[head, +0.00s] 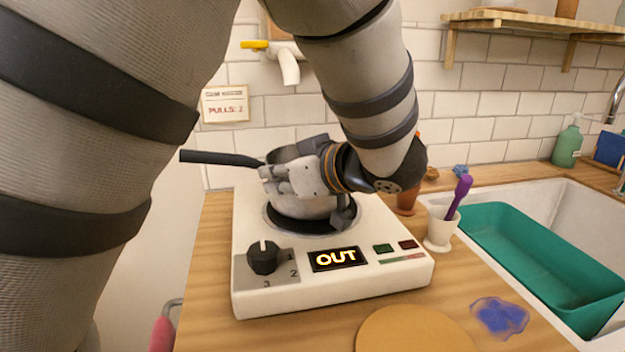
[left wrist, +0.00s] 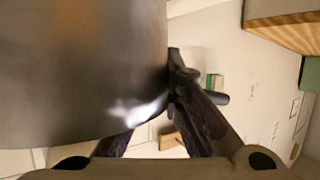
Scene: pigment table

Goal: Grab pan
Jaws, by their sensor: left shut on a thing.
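The pan (head: 302,206) is a grey metal pot with a long black handle (head: 222,158) pointing left. It sits over the round dark plate of a white hot plate (head: 250,292). My left gripper (head: 316,178) reaches across from the right side of the pan and is shut on it; the gripper and forearm hide much of its right side. In the left wrist view the pan's smooth metal wall (left wrist: 85,70) fills the upper left, against the gripper fingers (left wrist: 160,140). The exact finger contact is partly hidden. My right gripper is not in view.
The hot plate has a black knob (head: 263,257) and a display (head: 335,259) reading "OUT". To its right stand a white cup (head: 439,231) with a purple tool and a sink with a green tub (head: 540,262). A round wooden board (head: 415,332) and blue powder (head: 500,316) lie in front.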

